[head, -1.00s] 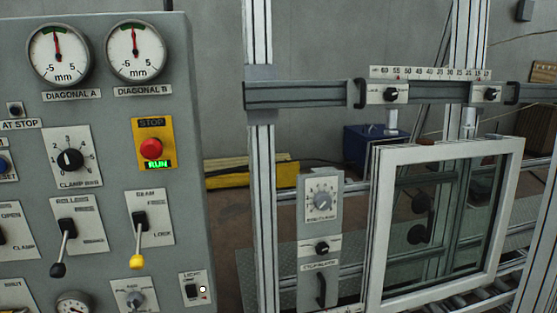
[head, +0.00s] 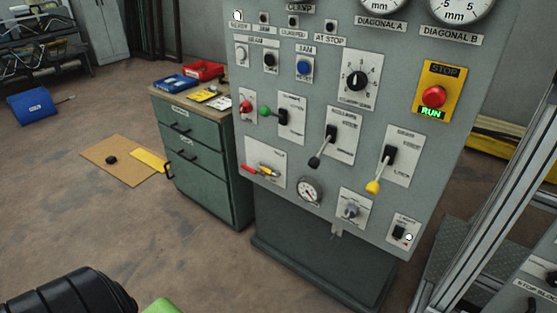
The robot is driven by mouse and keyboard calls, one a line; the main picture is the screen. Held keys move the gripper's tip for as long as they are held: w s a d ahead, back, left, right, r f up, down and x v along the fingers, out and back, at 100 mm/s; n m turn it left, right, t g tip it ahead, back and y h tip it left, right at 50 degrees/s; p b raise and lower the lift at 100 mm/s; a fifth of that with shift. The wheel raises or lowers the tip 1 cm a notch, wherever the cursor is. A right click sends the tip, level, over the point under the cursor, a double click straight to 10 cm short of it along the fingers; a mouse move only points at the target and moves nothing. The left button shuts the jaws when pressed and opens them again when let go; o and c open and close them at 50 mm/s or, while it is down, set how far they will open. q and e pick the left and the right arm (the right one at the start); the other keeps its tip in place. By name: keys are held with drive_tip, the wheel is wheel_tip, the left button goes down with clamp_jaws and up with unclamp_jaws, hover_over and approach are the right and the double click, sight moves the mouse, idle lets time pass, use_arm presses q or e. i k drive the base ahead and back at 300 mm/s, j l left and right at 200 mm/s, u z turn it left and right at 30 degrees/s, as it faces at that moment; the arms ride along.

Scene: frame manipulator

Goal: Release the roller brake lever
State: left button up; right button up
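The roller brake lever (head: 322,150) is on the grey control panel (head: 300,195). It has a black knob and sits on a white plate whose label reads like "ROLLERS". Its handle slants down and to the left, with the knob at the lower end of the plate. The small position words on the plate are too blurred to read for certain. No fingers of either gripper show, and nothing touches the lever.
A yellow-knobbed lever (head: 373,186) is right of it, a green-knobbed lever (head: 266,111) left. A red stop button (head: 433,96) is above right. A green drawer cabinet (head: 205,165) stands left of the panel. Open floor lies in front. Metal framing (head: 500,205) is at right.

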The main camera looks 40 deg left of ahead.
sight(313, 162)
drive_tip(key=u, duration=0.9)
